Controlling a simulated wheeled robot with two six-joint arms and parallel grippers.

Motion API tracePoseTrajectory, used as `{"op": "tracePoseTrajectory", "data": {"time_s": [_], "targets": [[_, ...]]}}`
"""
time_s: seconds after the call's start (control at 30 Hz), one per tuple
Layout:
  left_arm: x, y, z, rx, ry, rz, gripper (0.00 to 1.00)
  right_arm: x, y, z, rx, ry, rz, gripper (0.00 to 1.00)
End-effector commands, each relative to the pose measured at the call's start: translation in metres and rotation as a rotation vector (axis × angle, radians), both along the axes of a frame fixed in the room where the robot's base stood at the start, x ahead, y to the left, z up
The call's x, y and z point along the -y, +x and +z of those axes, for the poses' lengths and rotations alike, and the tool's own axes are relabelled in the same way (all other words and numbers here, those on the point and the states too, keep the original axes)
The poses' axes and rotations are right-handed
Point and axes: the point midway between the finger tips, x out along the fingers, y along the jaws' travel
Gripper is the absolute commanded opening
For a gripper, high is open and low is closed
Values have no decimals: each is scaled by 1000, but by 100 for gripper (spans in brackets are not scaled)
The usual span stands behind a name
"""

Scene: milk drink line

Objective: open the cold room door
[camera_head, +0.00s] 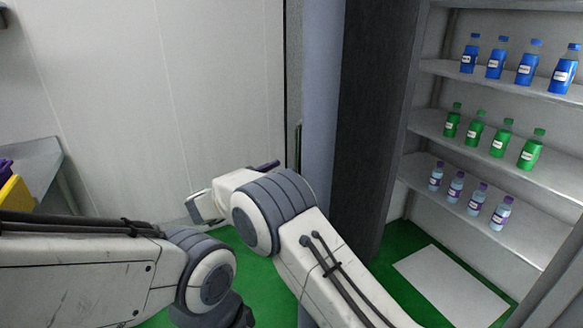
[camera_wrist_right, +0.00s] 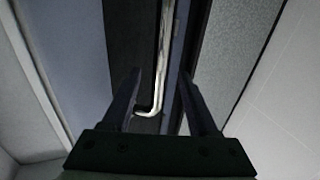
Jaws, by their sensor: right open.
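The long metal door handle (camera_wrist_right: 164,50) runs down the right wrist view and bends left at its lower end. It appears between the two dark fingers of my right gripper (camera_wrist_right: 159,73), which are apart and not closed on it. Whether they touch it is unclear. The handle is beside a dark strip and a blue-grey surface. In the head view a tall blue-grey panel (camera_head: 323,75), apparently part of the cold room door, stands right of a dark vertical gap. My right gripper is mostly hidden behind its wrist there. My left gripper is out of sight.
Shelves (camera_head: 430,120) with blue, green and purple-capped bottles stand at right, beside a dark upright panel (camera_head: 375,100). A pale wall (camera_head: 150,90) fills the left. A grey table (camera_head: 38,155) stands at far left. Green floor (camera_head: 400,250) shows below.

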Motion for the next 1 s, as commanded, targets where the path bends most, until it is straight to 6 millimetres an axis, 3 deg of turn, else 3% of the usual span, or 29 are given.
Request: {"op": "tracePoseTrajectory", "data": {"time_s": [0.2,0.5,0.53,0.67,0.77,0.87,0.93,1.0], "targets": [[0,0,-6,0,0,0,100,-19,-16,0,1,-1,1,60],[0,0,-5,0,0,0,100,-21,-18,0,0,0,0,60],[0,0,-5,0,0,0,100,-21,-18,0,0,0,0,52],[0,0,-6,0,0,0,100,-25,-12,8,11,12,49,2],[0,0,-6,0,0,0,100,-41,0,26,32,48,192,0],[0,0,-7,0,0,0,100,-73,11,52,37,108,439,0],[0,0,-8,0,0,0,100,-102,7,68,8,155,646,0],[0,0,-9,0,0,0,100,-131,-10,75,-60,204,850,0]]}}
